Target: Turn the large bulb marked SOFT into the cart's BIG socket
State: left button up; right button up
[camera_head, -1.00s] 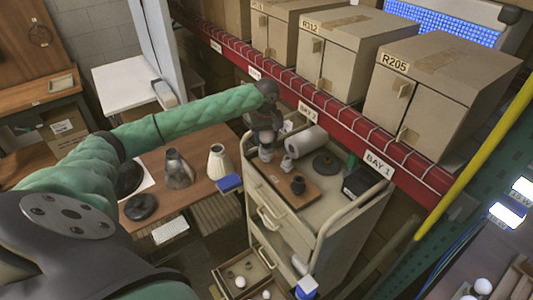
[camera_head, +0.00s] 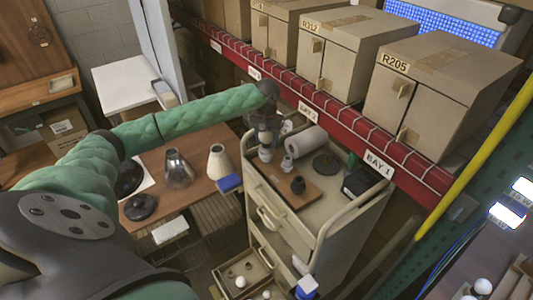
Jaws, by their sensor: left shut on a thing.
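The cart (camera_head: 330,225) stands in the middle, with a brown board (camera_head: 285,187) on its top. A dark round socket (camera_head: 298,185) stands on the board; any BIG marking is too small to read. My left gripper (camera_head: 266,138) reaches over the back left of the cart top and points down. It is shut on a whitish bulb (camera_head: 265,154), partly hidden by the fingers; no SOFT mark is readable. The bulb is left of and behind the dark socket. Another small whitish piece (camera_head: 287,163) stands beside it. My right gripper is not in view.
A white roll (camera_head: 306,141), a dark disc (camera_head: 326,164) and a black box (camera_head: 357,181) occupy the cart's back and right. A raised rail (camera_head: 345,207) edges the cart. A red shelf beam (camera_head: 330,124) runs close behind. Lampshades (camera_head: 220,162) stand on the left table.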

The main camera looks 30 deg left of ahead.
pick_arm(q)
jog(key=m, duration=0.3)
jog(key=shift+f, duration=0.15)
jog(key=shift+m, duration=0.5)
jog(key=m, duration=0.3)
jog(key=shift+m, duration=1.6)
jog(key=shift+m, duration=0.7)
jog(key=m, duration=0.4)
jog(key=shift+s+d+m, duration=0.1)
jog(key=shift+m, duration=0.6)
